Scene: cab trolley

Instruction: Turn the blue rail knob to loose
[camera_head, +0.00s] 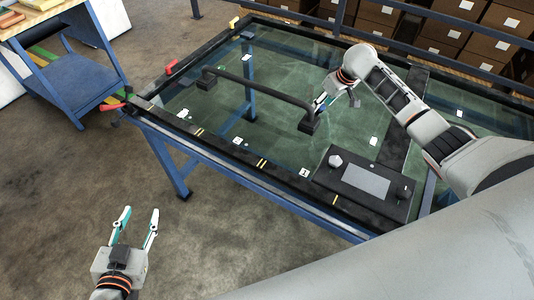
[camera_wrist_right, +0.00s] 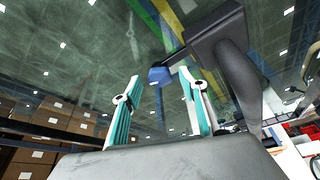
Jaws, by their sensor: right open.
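The blue knob (camera_wrist_right: 159,76) sits at the end of the dark rail (camera_wrist_right: 215,45) in the right wrist view. My right gripper (camera_wrist_right: 160,84) is open, with one finger to each side of the knob in the picture and a visible gap at both sides. Whether the knob is between the fingers in depth I cannot tell. In the head view the black rail (camera_head: 262,88) stands on the glass top, and my right gripper (camera_head: 321,104) is at its right end; I cannot make out the knob there. My left gripper (camera_head: 137,224) is open and empty above the floor.
The glass-topped trolley (camera_head: 225,149) has a black frame and blue legs. A black panel (camera_head: 365,207) lies on its front right. A blue cart (camera_head: 72,85) stands at left, brown boxes (camera_head: 445,35) behind. Floor at front left is clear.

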